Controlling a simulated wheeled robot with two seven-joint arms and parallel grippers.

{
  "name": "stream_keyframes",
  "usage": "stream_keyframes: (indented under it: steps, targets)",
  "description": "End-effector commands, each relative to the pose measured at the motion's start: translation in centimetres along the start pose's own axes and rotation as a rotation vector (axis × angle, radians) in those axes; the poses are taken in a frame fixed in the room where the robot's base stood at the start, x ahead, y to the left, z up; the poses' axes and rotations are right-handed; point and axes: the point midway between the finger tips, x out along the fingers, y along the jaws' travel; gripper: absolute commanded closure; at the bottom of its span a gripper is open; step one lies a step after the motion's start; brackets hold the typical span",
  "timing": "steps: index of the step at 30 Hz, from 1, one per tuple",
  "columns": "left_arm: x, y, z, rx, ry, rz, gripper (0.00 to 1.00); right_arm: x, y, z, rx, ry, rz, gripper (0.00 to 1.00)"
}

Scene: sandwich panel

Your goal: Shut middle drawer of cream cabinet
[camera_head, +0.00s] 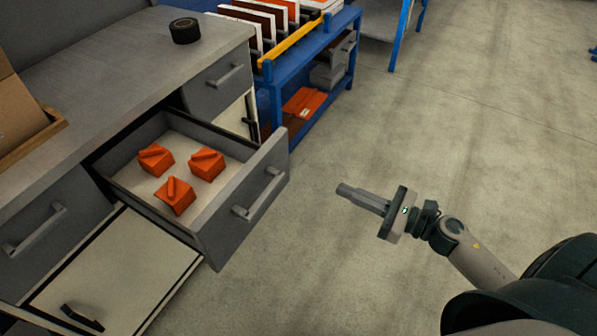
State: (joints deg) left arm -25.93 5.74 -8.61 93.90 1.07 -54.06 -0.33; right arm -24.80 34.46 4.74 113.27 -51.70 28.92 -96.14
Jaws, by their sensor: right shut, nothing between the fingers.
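The middle drawer (242,210) of the cabinet is pulled far out, its grey front facing right with a bar handle (259,194). Three orange blocks (176,196) lie on its pale floor. The cabinet (110,90) has a grey top and grey drawer fronts, with cream doors (118,272) below. My right gripper (341,190) is shut and empty. It points left toward the drawer front, with a clear gap between them. My left gripper is not in view.
A black tape roll (185,31) and a cardboard box (22,115) sit on the cabinet top. A blue rack (303,75) with upright panels stands behind the drawer. The concrete floor (400,130) around my right gripper is clear.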

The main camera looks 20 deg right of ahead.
Motion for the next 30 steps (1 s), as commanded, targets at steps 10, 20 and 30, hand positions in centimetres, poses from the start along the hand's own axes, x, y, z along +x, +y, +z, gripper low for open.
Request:
stream_keyframes:
  steps: [10,20,30]
  targets:
    - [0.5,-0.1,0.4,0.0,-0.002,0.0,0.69,1.2,-0.1,0.1,0.003,-0.002,-0.001,1.0]
    - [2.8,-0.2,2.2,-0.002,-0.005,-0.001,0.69,5.6,-0.1,0.3,0.004,-0.002,-0.001,1.0]
    - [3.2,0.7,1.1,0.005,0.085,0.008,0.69,11.1,-0.1,0.3,0.004,-0.002,-0.003,1.0]
